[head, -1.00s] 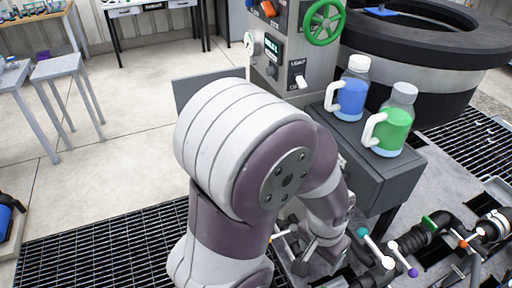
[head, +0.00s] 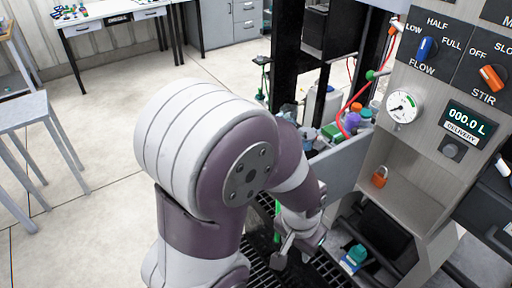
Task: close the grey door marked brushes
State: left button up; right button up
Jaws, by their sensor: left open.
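A plain grey panel (head: 344,165) stands out to the left from the front edge of the control cabinet (head: 400,150) in the head view. It looks like the open door, but I can read no "brushes" marking on it. Beside it is an open recess in the cabinet, with an orange padlock (head: 379,177) inside. My left gripper (head: 292,258) points down over the dark floor grating, below and left of the panel. It is open, empty and apart from the panel. My left arm hides part of the floor. My right gripper is out of view.
Several bottles and containers (head: 352,118) show behind the panel. A teal-capped bottle (head: 353,259) is low beside the gripper. Dark frame posts (head: 287,60) rise behind. A grey table (head: 22,110) stands at left, with clear pale floor (head: 100,190) between.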

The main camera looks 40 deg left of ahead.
aim_at(338, 167)
jog(key=j+z, duration=0.35)
jog(key=j, duration=0.4)
jog(key=j+z, duration=0.3)
jog(key=j, duration=0.5)
jog(key=k+j+z, duration=0.1)
jog(key=j+z, duration=0.25)
jog(key=j, duration=0.4)
